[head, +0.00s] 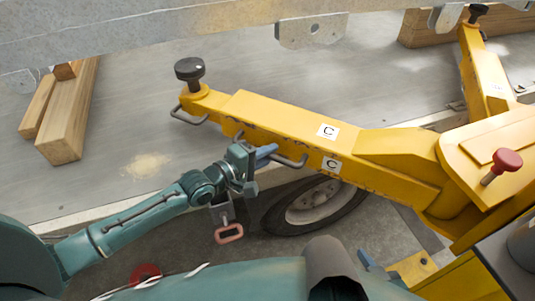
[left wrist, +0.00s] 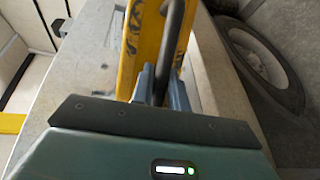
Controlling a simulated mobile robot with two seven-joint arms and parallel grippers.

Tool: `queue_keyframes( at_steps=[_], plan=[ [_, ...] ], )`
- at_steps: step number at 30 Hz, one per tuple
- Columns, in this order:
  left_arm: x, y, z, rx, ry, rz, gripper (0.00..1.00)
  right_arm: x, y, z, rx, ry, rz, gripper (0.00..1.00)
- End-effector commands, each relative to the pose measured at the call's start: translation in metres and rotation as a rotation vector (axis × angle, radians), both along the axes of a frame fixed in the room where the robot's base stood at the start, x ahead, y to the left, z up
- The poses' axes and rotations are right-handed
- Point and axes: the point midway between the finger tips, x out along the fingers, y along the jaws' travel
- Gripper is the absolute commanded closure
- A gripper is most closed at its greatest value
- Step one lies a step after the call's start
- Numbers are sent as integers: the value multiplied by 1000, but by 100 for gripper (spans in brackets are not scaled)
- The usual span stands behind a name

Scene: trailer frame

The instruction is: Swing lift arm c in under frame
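The yellow lift arm (head: 275,122), marked C on two white labels, reaches left from the yellow post. A black round pad (head: 189,69) stands on its free end, near the steel frame beam (head: 230,22) but not visibly under it. My left gripper (head: 267,152) is at the dark bar handle (head: 290,162) on the arm's near side. In the left wrist view the handle bar (left wrist: 174,40) runs between both fingers (left wrist: 163,88), which look closed against it. My right gripper (head: 381,269) shows partly at the bottom, its blue fingertips apart, with nothing visible between them.
A wheel (head: 315,203) lies below the lift arm. Wooden blocks (head: 62,120) stand at left. A red knob (head: 507,160) sits on the yellow post housing (head: 480,185). A second yellow arm (head: 485,75) points away at right.

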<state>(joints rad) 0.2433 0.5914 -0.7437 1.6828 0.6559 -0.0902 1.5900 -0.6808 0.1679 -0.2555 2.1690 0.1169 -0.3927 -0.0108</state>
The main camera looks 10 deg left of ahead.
Motion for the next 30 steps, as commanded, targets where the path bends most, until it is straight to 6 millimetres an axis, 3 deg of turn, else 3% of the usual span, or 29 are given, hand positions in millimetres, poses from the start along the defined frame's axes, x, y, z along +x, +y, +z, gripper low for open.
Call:
queue_keyframes(
  at_steps=[7, 17, 30],
  plan=[
    [0, 0, 0, 1, 1, 0, 64, 0, 0, 0, -1, 0, 2, 64],
    [-6, 4, 0, 1, 2, 0, 64, -1, 0, 1, -2, 0, 2, 64],
    [-75, 60, 17, 4, 5, 0, 64, -1, 0, 5, -14, 1, 6, 64]
  ],
)
